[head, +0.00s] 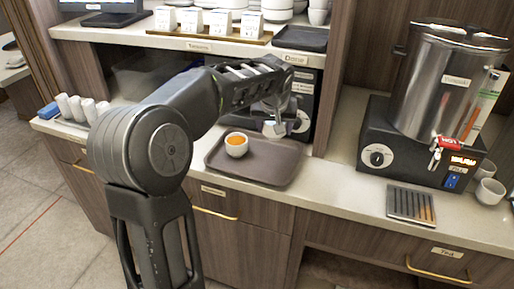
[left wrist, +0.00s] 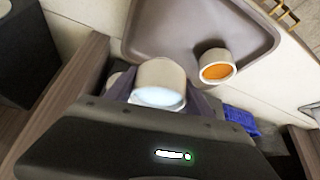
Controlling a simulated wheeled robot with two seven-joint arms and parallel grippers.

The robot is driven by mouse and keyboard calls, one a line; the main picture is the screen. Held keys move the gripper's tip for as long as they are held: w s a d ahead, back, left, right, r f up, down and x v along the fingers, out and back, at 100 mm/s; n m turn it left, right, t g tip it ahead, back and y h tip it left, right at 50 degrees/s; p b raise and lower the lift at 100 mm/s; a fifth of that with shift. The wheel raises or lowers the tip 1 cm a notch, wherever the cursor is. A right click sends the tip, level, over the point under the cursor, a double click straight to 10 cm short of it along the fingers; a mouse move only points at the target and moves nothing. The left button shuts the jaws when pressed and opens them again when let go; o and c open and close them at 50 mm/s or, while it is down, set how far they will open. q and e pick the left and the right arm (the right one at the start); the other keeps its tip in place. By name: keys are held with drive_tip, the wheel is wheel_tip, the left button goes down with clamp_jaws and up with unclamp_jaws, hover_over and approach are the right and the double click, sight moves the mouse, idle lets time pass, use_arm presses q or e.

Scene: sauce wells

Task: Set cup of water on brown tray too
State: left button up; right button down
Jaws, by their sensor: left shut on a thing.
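My left gripper (head: 276,118) is shut on a pale cup of water (head: 273,130). In the left wrist view the gripper (left wrist: 160,100) has its fingers on either side of the cup (left wrist: 160,75), with clear pale liquid showing inside. In the head view the cup appears over the back right part of the brown tray (head: 215,157); I cannot tell whether it touches it. The tray also shows in the left wrist view (left wrist: 180,35). A white cup of orange liquid (head: 236,150) stands upright on the tray, left of the held cup; it also shows in the left wrist view (left wrist: 216,70). My right gripper is not in view.
A machine (head: 304,90) stands behind the tray, under a shelf with a dark tray (head: 301,38). A wooden upright (head: 335,75) is to the right, then a steel urn (head: 440,80) and a drip grate (head: 410,204). White cups (head: 75,108) stand at left.

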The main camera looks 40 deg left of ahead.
use_arm(q)
drive_tip(key=shift+w, duration=0.15)
drive_tip(key=shift+s+d+r, duration=0.1)
drive_tip(key=shift+s+r, duration=0.1)
hover_over(273, 158)
drive_tip(key=s+d, duration=0.1)
drive_tip(key=s, duration=0.1)
drive_tip(key=shift+w+d+f, duration=0.1)
drive_tip(key=shift+f, duration=1.5)
drive_tip(key=shift+w+f, duration=0.1)
drive_tip(key=shift+f, duration=1.5)
drive_tip(key=shift+f+p, duration=0.3)
drive_tip(key=shift+f, duration=1.6)
drive_tip(key=shift+f, duration=0.2)
drive_tip(key=o, duration=1.6)
drive_tip(key=shift+r, duration=0.15)
